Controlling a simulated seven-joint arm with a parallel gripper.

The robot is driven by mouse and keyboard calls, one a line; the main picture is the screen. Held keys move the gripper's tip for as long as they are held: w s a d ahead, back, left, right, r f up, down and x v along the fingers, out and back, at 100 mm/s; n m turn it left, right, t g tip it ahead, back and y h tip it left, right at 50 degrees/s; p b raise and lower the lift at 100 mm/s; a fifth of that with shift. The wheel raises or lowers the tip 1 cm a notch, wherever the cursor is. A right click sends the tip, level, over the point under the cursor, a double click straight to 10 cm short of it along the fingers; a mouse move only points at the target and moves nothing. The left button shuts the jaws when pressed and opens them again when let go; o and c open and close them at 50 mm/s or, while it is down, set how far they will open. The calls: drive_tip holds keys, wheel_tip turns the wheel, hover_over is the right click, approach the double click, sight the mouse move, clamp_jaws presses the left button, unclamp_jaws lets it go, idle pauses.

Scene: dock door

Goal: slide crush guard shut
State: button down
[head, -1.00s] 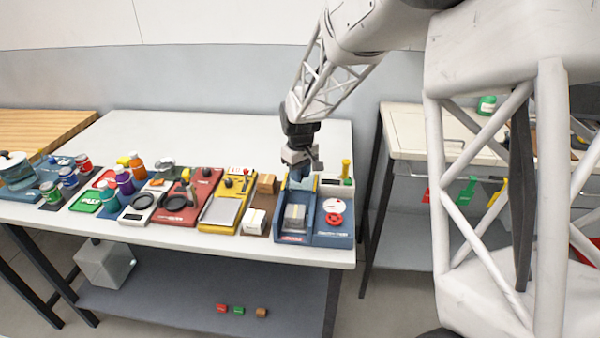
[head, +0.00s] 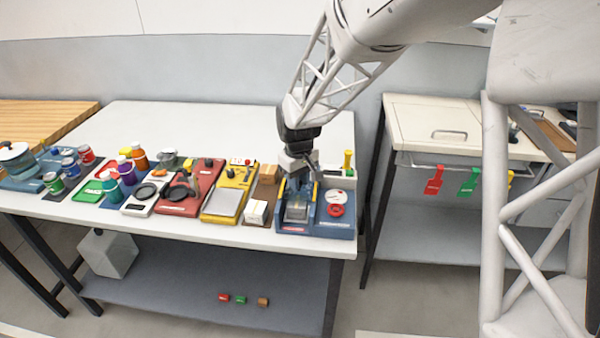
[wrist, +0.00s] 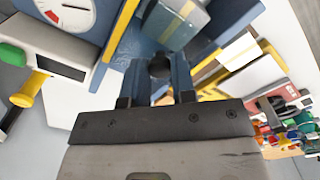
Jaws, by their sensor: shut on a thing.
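In the wrist view the guard (wrist: 176,22) shows at the top, with a yellow stripe. My gripper (head: 298,186) is low over the back of this bay. In the wrist view my gripper (wrist: 153,82) is shut on a dark round knob (wrist: 160,66). How the knob joins the guard is not clear.
A white box with a yellow-handled lever (head: 347,162) stands behind the fixture at right. A cardboard block (head: 266,181) and white carton (head: 257,212) are close on the left, then a yellow scale (head: 230,196). The back of the table is clear.

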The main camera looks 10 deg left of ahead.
sight(297, 196)
drive_tip(key=shift+s, duration=1.55)
drive_tip(key=c, duration=0.9)
unclamp_jaws()
drive_tip(key=shift+c, duration=0.2)
drive_tip(key=shift+r, duration=0.1)
wheel_tip(297, 196, up, 8)
